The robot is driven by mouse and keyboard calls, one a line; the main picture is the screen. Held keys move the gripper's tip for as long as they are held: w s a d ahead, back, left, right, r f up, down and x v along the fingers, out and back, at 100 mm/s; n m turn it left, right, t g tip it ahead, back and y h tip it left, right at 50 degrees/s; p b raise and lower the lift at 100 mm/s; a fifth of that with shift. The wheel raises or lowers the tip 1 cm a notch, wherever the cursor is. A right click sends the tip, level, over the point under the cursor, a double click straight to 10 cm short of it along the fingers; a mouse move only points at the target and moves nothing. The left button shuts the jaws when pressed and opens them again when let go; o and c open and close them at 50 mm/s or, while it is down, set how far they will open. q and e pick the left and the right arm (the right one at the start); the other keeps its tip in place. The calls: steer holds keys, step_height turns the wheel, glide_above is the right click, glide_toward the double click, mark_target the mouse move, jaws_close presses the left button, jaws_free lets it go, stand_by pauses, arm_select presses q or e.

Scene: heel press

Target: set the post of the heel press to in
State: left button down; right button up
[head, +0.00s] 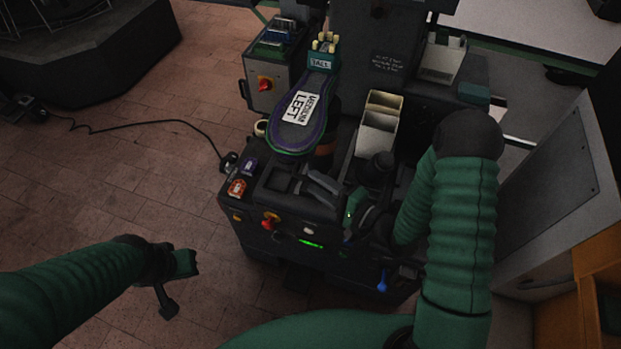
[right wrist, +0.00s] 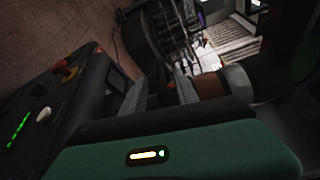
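The heel press (head: 310,235) stands in the middle of the head view. A purple-and-green insole marked "MEDIUM LEFT" (head: 295,120) lies at its top. Beneath the insole is a dark post-like part with an orange band (head: 325,148); a similar brown band (right wrist: 211,86) shows in the right wrist view. My left gripper (head: 181,284) is open and empty over the floor, left of the press.
The press front carries a red-and-yellow knob (head: 269,220), a white button (head: 308,231) and a green display (head: 311,244). Cream and white bins (head: 380,125) stand behind my right gripper. A grey cabinet (head: 560,170) stands at the right. The tiled floor at left is mostly clear, with a cable (head: 150,122).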

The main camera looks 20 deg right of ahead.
mark_target(310, 180)
steer(key=shift+x, duration=1.5)
steer(key=shift+c, duration=0.5)
jaws_close()
steer(key=shift+s, duration=0.1)
steer(key=shift+f, duration=0.1)
